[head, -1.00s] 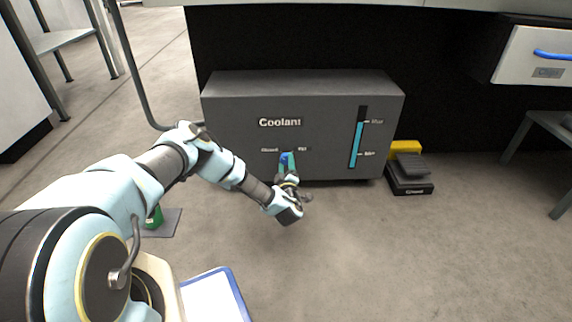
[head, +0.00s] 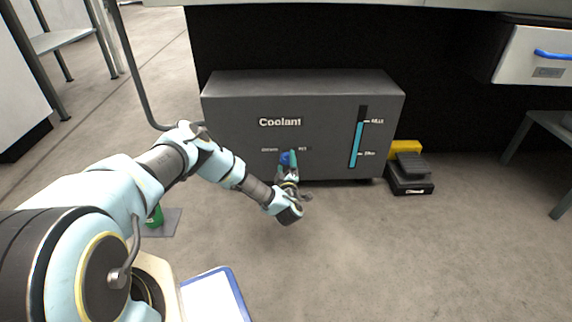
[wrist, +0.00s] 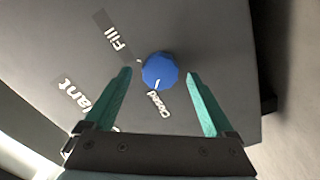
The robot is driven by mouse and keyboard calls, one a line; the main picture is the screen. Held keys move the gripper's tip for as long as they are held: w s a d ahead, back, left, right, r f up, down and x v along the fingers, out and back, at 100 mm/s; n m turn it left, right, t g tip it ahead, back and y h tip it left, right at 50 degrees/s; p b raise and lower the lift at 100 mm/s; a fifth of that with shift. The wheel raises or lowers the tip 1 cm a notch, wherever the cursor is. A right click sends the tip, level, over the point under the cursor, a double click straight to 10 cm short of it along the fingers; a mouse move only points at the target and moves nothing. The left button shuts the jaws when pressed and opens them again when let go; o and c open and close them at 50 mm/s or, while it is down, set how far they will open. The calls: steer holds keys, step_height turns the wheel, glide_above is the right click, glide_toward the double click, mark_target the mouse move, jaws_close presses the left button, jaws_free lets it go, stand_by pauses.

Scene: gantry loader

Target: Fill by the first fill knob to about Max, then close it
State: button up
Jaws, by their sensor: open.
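The coolant tank (head: 240,100) is a dark grey box with a blue fill knob (head: 285,158) low on its front. My gripper (head: 288,163) is at the knob. In the wrist view its teal fingers (wrist: 160,75) stand open on either side of the knob, with a gap on both sides. The level gauge (head: 358,138) shows a teal column reaching about the upper Max tick.
Black and yellow cases (head: 408,170) lie on the floor right of the tank. A green object (head: 154,216) stands on a grey mat at left. A drawer unit (head: 535,55) with a blue handle is at upper right.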

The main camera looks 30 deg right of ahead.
steer(key=shift+s, duration=0.1)
steer(key=p+v, duration=0.3)
steer(key=v, duration=0.7)
steer(key=shift+s+p, duration=0.25)
steer(key=shift+p, duration=0.15)
steer(key=shift+a, duration=0.15)
